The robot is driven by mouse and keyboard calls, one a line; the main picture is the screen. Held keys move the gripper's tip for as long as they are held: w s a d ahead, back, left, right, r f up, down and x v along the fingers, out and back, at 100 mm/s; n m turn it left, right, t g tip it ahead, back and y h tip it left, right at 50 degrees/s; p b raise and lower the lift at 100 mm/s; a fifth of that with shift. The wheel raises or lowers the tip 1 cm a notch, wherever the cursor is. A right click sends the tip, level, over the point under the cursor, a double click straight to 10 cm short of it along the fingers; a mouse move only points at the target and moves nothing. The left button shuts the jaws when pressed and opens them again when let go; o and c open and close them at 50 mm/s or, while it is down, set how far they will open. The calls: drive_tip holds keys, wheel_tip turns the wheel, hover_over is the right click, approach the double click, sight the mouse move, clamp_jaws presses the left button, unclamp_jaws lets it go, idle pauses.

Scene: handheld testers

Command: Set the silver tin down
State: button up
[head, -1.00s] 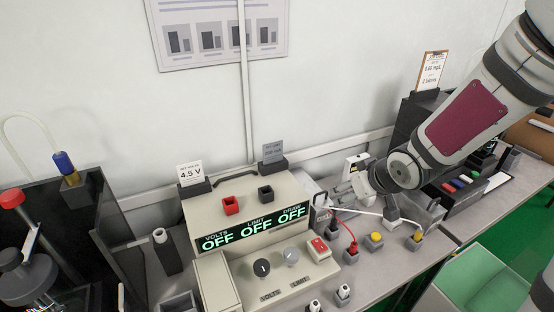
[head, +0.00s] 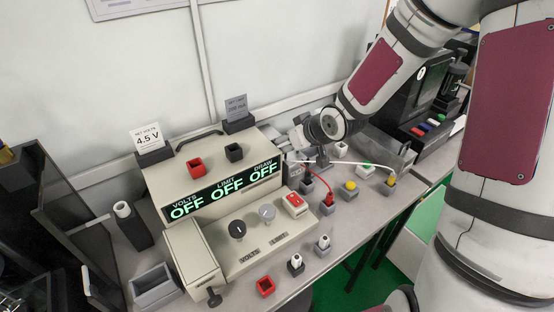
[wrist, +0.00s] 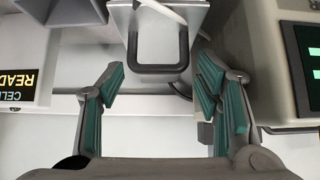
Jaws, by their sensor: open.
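I cannot tell whether this is the silver tin. I cannot pick out a silver tin for certain in the head view. There my wrist is behind the right end of the power supply (head: 180,255), and my fingers are mostly hidden.
The power supply reads OFF three times. A red lead (head: 327,193), a yellow-topped block (head: 350,188) and a clear-sided bin (head: 392,155) are close on its right. A black rack (head: 437,133) with coloured pieces stands farther right. My arm covers much of the right side.

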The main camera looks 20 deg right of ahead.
sight(281, 146)
drive_tip(key=b+x, duration=0.1)
drive_tip(key=x, duration=0.4)
drive_tip(key=shift+s+d+f+b, duration=0.1)
drive_tip(key=shift+b, duration=0.3)
clamp_jaws()
